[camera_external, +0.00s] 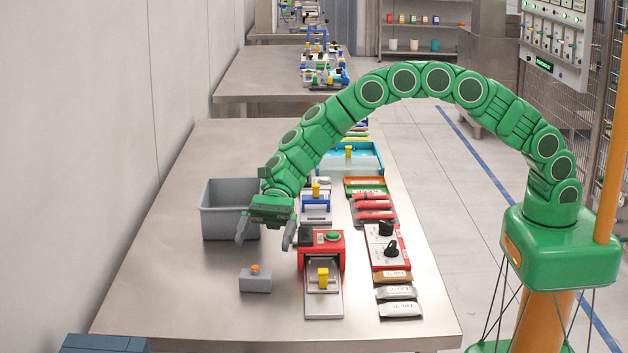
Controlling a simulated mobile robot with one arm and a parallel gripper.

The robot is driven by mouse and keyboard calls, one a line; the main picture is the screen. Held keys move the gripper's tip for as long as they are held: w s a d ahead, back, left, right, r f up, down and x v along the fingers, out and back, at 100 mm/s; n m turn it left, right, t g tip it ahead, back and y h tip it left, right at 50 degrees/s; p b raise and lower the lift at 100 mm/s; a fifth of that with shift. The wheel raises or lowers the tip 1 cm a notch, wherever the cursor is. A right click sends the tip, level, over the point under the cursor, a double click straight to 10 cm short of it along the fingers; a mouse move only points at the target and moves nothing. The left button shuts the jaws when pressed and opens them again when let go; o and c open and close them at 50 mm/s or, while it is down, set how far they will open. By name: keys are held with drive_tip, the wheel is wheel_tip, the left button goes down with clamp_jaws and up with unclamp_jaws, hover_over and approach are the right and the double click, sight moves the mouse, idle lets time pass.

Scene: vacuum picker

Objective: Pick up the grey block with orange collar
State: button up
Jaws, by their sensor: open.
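The grey block with orange collar (255,280) lies on the near left part of the steel table, with a small orange part on its top. My gripper (265,242) hangs above and behind the block, its two grey fingers spread and pointing down. The fingers are apart from the block and nothing shows between them. My green arm arches over from the right side of the picture.
A grey bin (222,224) stands just behind and left of my gripper. A red device with a green button (325,250) stands close to the right. Several labelled packets (398,292) lie farther right. The steel table (190,300) is clear left of the block.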

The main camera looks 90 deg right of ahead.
sight(254, 272)
drive_tip(key=f, duration=0.1)
drive_tip(key=a+f, duration=0.1)
drive_tip(key=f, duration=0.1)
drive_tip(key=shift+w+a, duration=0.15)
drive_tip(key=shift+a, duration=0.05)
drive_tip(key=shift+x, duration=3)
drive_tip(key=shift+r, duration=0.1)
drive_tip(key=c, duration=1)
drive_tip(key=shift+r, duration=0.15)
